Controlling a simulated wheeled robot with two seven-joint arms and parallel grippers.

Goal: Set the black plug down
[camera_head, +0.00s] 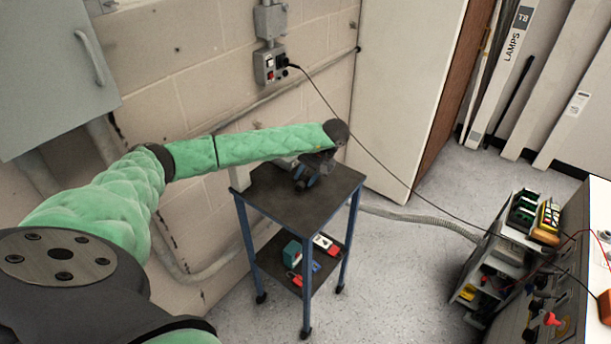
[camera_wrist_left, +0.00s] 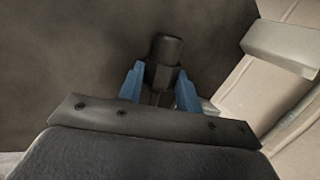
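A black plug (camera_wrist_left: 165,52) sits between the two blue fingers of my left gripper (camera_wrist_left: 160,88) in the left wrist view. The fingers appear to touch its sides. In the head view my left gripper (camera_head: 306,178) is low over the dark top of a small cart (camera_head: 325,200), pointing down. The plug is hard to make out there against the dark top. I cannot tell whether it touches the surface. My right gripper is not in view.
A wall socket box (camera_head: 268,66) has a black cable running right to an equipment bench (camera_head: 560,270). The cart's lower shelf holds a teal box (camera_head: 292,253) and red items. The cart's top is clear around the gripper. A grey cabinet (camera_head: 55,70) hangs at left.

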